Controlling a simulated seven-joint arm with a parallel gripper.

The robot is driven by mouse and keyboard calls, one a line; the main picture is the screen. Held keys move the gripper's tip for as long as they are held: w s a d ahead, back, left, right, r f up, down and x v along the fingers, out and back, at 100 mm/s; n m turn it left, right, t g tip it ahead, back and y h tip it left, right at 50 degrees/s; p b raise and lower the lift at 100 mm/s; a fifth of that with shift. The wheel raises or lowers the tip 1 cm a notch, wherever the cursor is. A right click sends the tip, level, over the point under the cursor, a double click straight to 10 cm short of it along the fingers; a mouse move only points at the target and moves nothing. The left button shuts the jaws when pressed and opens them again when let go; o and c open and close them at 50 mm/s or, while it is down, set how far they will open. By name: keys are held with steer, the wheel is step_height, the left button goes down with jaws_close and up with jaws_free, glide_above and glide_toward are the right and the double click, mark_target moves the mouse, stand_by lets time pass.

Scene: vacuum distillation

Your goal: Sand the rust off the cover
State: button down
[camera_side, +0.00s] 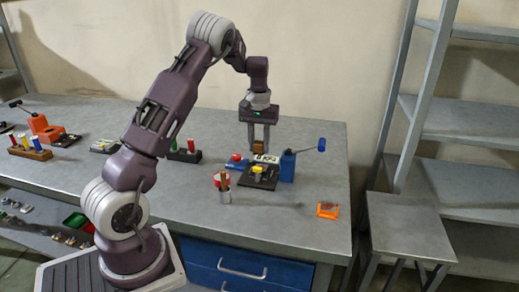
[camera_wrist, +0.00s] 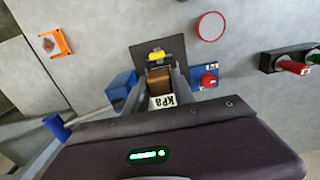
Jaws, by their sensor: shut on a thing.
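My gripper (camera_side: 259,147) is shut on a small brown block (camera_side: 259,149), held above the blue and black fixtures on the bench. In the wrist view the brown block (camera_wrist: 158,80) sits between the two fingers of my gripper (camera_wrist: 160,84). An orange square piece (camera_side: 328,210) with a brownish-grey patch in its middle lies flat near the bench's front right edge, apart from my gripper. It also shows at upper left in the wrist view (camera_wrist: 57,43). It may be the cover; the patch is too small to tell surely as rust.
A black plate with a yellow part (camera_side: 259,169) lies below my gripper. A blue block with a lever (camera_side: 288,166) stands right of it, a red-button box (camera_side: 236,160) left. A red-rimmed round container (camera_side: 222,184) stands in front. Bench between these and the orange piece is clear.

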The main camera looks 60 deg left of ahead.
steer(key=shift+f, duration=2.9)
steer(key=shift+w+a+f, duration=0.1)
steer(key=shift+a+f, duration=0.05)
steer(key=shift+f, duration=0.8)
steer(key=shift+w+a, duration=0.55)
steer(key=shift+w, duration=0.05)
steer(key=shift+w+a, duration=1.3)
steer(key=shift+s+d, duration=2.1)
steer(key=shift+d, duration=0.05)
step_height(320, 180, up, 8)
steer(key=shift+w+a+f, duration=0.1)
steer(key=shift+a, duration=0.05)
steer(key=shift+r, duration=0.25)
